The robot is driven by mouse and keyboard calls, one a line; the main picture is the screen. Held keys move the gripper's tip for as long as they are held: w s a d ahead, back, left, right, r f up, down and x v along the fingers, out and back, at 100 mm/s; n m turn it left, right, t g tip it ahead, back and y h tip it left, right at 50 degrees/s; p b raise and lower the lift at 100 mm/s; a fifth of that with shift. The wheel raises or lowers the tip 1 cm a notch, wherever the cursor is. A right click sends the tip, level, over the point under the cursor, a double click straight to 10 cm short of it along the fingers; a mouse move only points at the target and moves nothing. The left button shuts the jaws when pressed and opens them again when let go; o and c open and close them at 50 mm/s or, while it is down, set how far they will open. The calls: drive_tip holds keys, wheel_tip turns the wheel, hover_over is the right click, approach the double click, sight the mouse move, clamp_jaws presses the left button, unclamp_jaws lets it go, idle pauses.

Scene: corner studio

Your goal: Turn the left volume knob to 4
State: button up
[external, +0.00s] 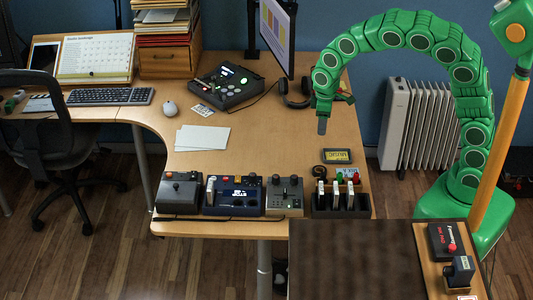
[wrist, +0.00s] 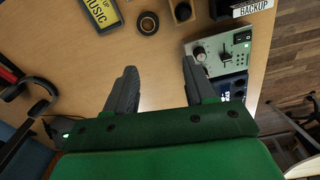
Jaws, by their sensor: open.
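My gripper (external: 322,126) hangs above the right part of the desk in the external view, its fingers pointing down. In the wrist view my gripper (wrist: 158,65) is open, with nothing between its two grey fingers. A grey-green control box (external: 284,201) stands near the desk's front edge, left of the gripper and apart from it. In the wrist view a round knob (wrist: 198,53) shows on this box, just past the right fingertip. A blue box with a display (external: 232,207) stands left of it. Volume labels and knob numbers are too small to read.
A black rack (external: 325,212) stands right of the control box. A yellow-labelled music item (external: 337,156) lies behind it. A dark box (external: 179,199) stands at the front left. Headphones (external: 294,98) and a mixer (external: 225,86) lie farther back. The desk's middle is mostly clear.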

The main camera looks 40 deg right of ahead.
sight(294, 176)
drive_tip(key=a+f+n, duration=0.1)
drive_tip(key=a+f, duration=0.2)
drive_tip(key=w+a+f+n, duration=0.1)
drive_tip(key=a+f, duration=0.2)
drive_tip(key=a, duration=0.1)
drive_tip(key=a+f+n, duration=0.1)
drive_tip(key=a+f, duration=0.3)
drive_tip(key=shift+w+a+n, duration=0.15)
drive_tip(key=shift+a+n, duration=0.05)
drive_tip(key=shift+n, duration=0.2)
drive_tip(key=shift+w+f, duration=0.15)
drive_tip(key=shift+f, duration=3.85)
clamp_jaws()
